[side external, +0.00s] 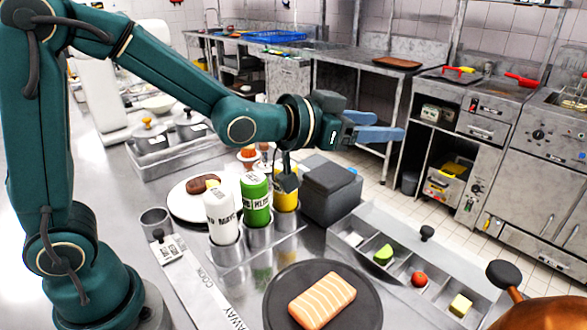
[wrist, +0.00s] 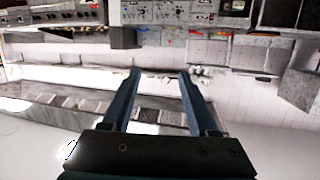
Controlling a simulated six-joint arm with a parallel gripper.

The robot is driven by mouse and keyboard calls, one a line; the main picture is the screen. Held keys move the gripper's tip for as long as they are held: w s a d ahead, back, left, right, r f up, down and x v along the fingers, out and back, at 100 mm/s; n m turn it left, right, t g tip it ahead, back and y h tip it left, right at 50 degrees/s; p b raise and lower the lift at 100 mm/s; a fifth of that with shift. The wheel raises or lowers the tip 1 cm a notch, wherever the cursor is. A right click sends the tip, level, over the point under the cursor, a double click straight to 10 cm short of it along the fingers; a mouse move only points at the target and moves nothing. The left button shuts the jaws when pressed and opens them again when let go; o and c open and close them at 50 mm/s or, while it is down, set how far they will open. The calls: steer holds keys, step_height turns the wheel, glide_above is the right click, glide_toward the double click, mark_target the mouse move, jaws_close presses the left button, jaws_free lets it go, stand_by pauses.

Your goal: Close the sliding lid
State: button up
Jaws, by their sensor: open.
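A steel topping container (side external: 480,306) stands at the right edge of the counter. Its open compartments show a green piece, a red piece and a pale yellow block. A black knob (side external: 427,233) stands at its far side, apparently on the sliding lid; the lid's edges are hard to make out from the steel around it. My gripper (side external: 390,126) is open and empty, high above and behind the container, with its blue fingers pointing right. The wrist view shows the two fingers (wrist: 160,75) apart with nothing between them. I cannot identify the lid there.
A dark grey box (side external: 331,190) stands left of the container. Squeeze bottles (side external: 222,215) in steel holders are farther left. A dark round plate with salmon (side external: 322,300) lies in front. A copper pot (side external: 545,314) is at lower right. Air around my gripper is clear.

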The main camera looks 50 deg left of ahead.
steer(key=w+d+f+m+h, duration=0.1)
steer(key=w+d+f+h, duration=0.15)
steer(key=d+f, duration=0.4)
steer(key=g, duration=0.2)
glide_toward(424, 230)
steer(key=w, duration=0.1)
steer(key=w+d, duration=0.1)
steer(key=w, duration=0.1)
steer(key=shift+d+f+m+y, duration=0.2)
steer(key=shift+f+m+y, duration=0.1)
steer(key=shift+y, duration=0.05)
steer(key=shift+d+f+g, duration=0.1)
steer(key=shift+f+g, duration=0.05)
steer(key=shift+g, duration=0.15)
steer(key=shift+x, duration=2.35)
jaws_close()
